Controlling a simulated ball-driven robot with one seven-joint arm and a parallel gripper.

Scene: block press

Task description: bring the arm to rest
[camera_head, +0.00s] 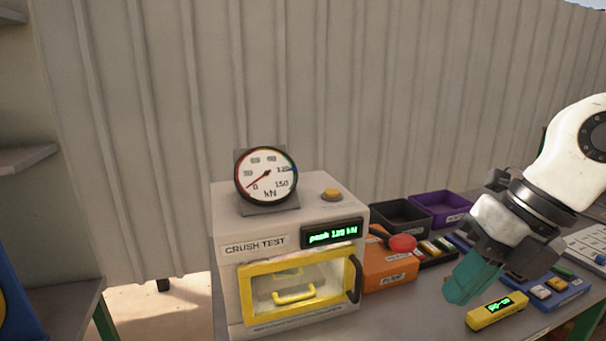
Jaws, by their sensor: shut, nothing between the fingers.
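My arm comes in from the right, white with dark joints. My gripper (459,295) has teal fingers pointing down and to the left. The fingers are shut and empty, in front of the orange pump box and to the left of the blue tray. A small yellow device (497,311) with a green display lies just to the right of the fingertips. I cannot tell how far the fingertips are above the table.
The crush test machine (228,284) has a closed yellow-framed door, a gauge (266,176) and a display reading about 120 kN. The orange pump box (389,271) has a red-knobbed lever (403,243). Black (401,205) and purple (463,200) bins stand behind. A blue tray (573,293) holds blocks.

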